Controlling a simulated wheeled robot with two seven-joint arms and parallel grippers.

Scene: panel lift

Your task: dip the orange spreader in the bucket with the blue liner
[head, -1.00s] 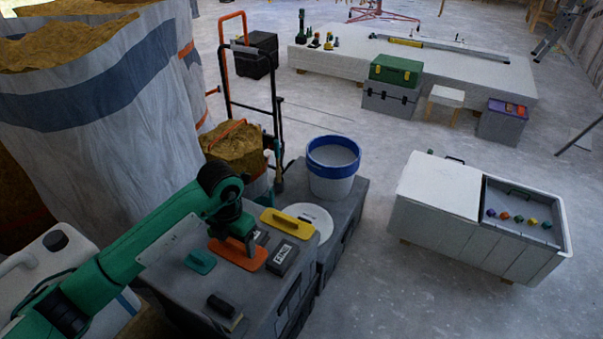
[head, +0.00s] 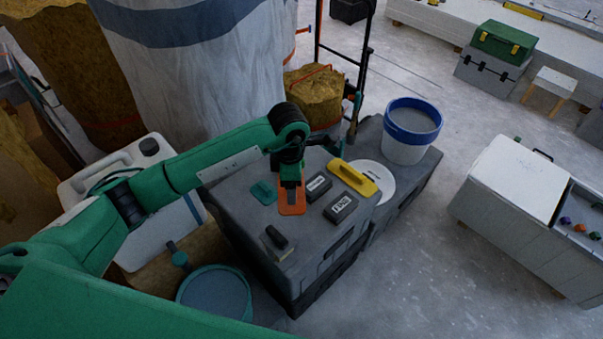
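The orange spreader (head: 283,207) lies on the dark grey box, among other hand tools. My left gripper (head: 290,200) reaches down over it from the left and partly covers it. Its fingers are small and dark, so I cannot tell whether they are closed on the spreader. A white bucket (head: 407,153) with a wide blue band around its rim stands upright at the box's back right, with grey contents or a grey inside visible. My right gripper is not in view.
Near the spreader lie a teal tool (head: 263,191), two dark labelled blocks (head: 341,208), a yellow float (head: 353,178) and a white disc (head: 379,182). A teal-rimmed tub (head: 184,297) stands in front. A white chest (head: 507,187) stands right, across open floor.

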